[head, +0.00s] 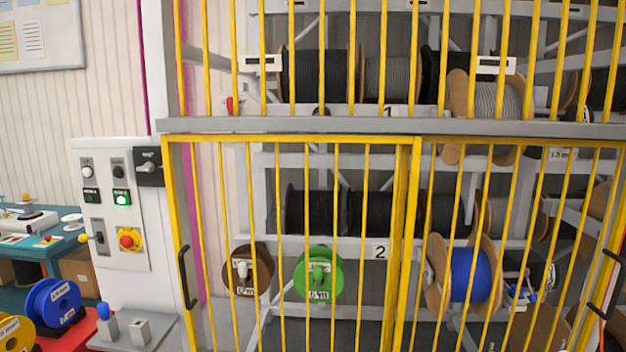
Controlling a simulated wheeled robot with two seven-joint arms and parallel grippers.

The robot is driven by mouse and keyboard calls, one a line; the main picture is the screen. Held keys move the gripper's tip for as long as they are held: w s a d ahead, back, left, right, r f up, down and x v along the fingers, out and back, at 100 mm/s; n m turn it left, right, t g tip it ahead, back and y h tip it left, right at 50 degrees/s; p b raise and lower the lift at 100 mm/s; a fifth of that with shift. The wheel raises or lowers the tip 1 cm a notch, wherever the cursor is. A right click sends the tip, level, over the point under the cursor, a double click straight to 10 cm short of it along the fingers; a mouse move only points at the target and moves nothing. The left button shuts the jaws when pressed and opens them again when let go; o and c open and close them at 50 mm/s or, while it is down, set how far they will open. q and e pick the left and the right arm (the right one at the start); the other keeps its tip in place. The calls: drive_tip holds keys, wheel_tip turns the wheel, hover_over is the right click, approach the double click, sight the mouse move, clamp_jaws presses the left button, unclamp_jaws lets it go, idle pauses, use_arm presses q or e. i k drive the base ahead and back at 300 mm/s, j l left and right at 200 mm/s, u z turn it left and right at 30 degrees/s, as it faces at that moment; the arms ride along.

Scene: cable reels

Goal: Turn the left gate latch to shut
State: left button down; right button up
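The left gate (290,145) is a yellow barred frame and looks closed in the head view. A black pull handle (186,277) is on its left edge. A dark plate with a grey turning lever (148,166) sits just left of the gate's upper left corner, at the edge of the white control panel. It looks like the left gate latch, with the lever lying roughly sideways. Its label is too small to read. Neither of my grippers is in view.
The control panel (105,255) has switches, a lit green button (122,197) and a red emergency stop (129,239). Cable reels stand behind the bars, including a green one (318,273). A grey shelf (135,333) and blue reel (54,303) are at lower left.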

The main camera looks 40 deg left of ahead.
sight(149, 167)
drive_tip(key=u, duration=2.15)
